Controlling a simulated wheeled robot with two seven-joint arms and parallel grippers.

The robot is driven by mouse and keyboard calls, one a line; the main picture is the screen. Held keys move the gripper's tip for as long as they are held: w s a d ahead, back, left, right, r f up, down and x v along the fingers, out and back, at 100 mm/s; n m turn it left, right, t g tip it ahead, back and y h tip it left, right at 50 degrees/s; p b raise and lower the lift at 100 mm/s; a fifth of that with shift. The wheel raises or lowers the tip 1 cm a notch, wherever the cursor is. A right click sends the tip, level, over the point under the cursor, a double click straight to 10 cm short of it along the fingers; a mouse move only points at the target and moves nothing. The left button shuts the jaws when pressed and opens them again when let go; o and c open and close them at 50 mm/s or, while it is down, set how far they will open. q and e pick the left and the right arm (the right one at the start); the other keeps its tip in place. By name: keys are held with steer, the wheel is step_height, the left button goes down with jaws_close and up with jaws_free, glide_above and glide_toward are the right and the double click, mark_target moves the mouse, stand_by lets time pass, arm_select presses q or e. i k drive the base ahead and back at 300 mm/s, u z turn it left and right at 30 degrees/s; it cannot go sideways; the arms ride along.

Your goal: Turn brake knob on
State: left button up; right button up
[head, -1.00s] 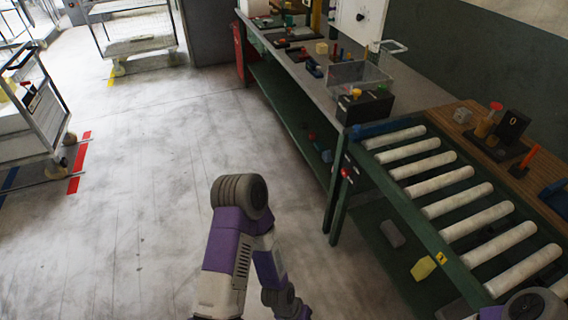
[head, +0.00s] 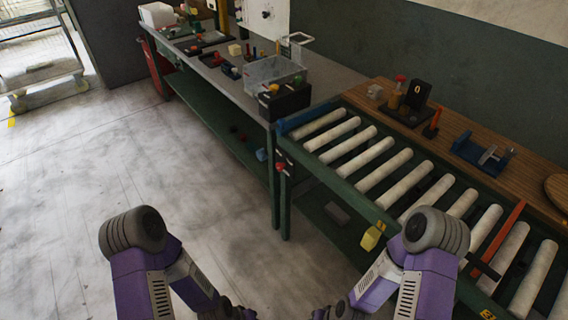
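A small red knob (head: 280,165) shows on the near end of the roller conveyor's green frame, beside the table leg. It is too small to tell its setting, and I cannot tell for sure that it is the brake knob. My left arm stands at the bottom left and my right arm at the bottom right, both bent with the forearms slanting in toward the bottom middle. Both grippers are below the picture edge, and neither arm touches the conveyor frame.
The roller conveyor (head: 369,165) runs to the lower right, with an orange-red bar across it. A wooden bench top (head: 450,122) behind holds a black "0" block (head: 418,94) and a blue fixture (head: 478,152). A green workbench (head: 215,112) stands left. The floor (head: 130,155) is clear at left.

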mark_target(279, 166)
steer(key=z, duration=0.1)
steer(key=k, duration=0.4)
steer(key=u, duration=0.8)
steer(key=i, duration=1.35)
steer(key=z, duration=0.4)
steer(key=i, duration=0.45)
steer(key=z, duration=0.3)
